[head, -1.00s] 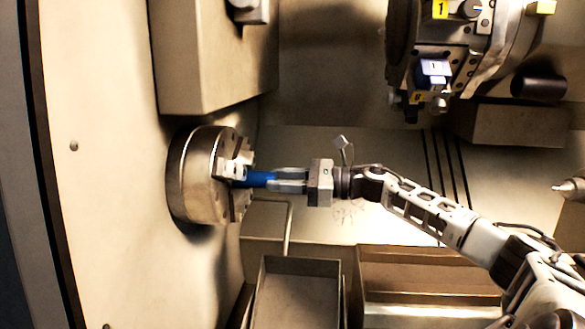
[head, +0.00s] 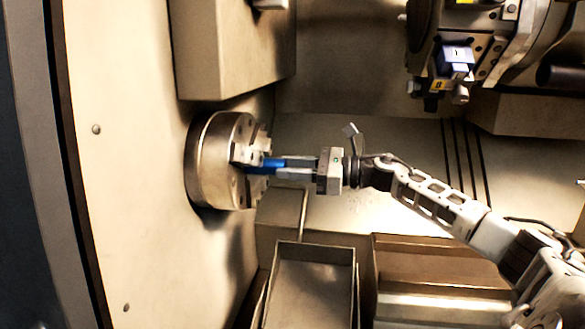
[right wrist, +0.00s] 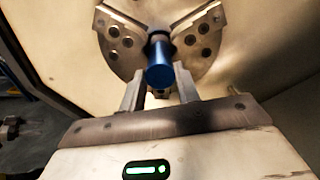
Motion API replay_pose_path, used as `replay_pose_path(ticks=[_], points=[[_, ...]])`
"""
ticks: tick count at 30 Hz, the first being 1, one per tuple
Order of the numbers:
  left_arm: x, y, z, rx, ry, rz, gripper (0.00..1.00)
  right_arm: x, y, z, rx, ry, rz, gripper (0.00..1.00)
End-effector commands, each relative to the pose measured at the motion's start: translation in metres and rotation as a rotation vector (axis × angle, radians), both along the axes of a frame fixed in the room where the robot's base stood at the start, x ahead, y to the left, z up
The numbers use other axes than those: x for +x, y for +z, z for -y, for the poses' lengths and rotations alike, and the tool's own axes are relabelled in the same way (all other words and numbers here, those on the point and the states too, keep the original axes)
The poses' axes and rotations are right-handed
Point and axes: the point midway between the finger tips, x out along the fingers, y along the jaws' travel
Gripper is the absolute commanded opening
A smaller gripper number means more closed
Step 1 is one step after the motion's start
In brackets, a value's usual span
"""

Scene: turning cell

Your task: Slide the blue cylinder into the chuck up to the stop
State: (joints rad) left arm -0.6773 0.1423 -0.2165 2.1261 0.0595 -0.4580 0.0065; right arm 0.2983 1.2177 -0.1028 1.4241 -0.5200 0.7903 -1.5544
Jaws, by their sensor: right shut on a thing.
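The blue cylinder (head: 262,165) lies level, with its left end between the jaws of the chuck (head: 215,160) on the left wall. My right gripper (head: 283,169) is shut on the cylinder from the right, with its fingertips close to the chuck jaws. In the right wrist view the cylinder (right wrist: 160,68) sits between my fingers, its near end facing the camera and its far end at the centre of the chuck (right wrist: 119,45). The cylinder's depth in the chuck and the stop are hidden. My left gripper is not in view.
A tool turret (head: 480,50) hangs at the upper right. A box-shaped housing (head: 230,50) juts out above the chuck. Below stand an open tray (head: 312,285) and a wider bin (head: 440,265). The space right of the chuck is free around my arm.

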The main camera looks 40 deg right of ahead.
Motion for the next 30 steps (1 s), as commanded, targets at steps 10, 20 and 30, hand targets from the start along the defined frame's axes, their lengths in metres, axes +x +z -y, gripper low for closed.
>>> replay_pose_path(ticks=[10, 20, 30], points=[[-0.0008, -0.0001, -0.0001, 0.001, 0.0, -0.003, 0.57, 0.0036, 0.0015, -0.0026, 0.001, 0.0, 0.003, 0.0], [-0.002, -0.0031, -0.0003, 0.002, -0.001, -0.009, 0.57, 0.0055, 0.0011, -0.004, 0.002, -0.001, 0.003, 0.0], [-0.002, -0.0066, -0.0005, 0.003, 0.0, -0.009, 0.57, 0.0054, -0.0009, -0.0044, 0.002, 0.0, 0.002, 0.0]])
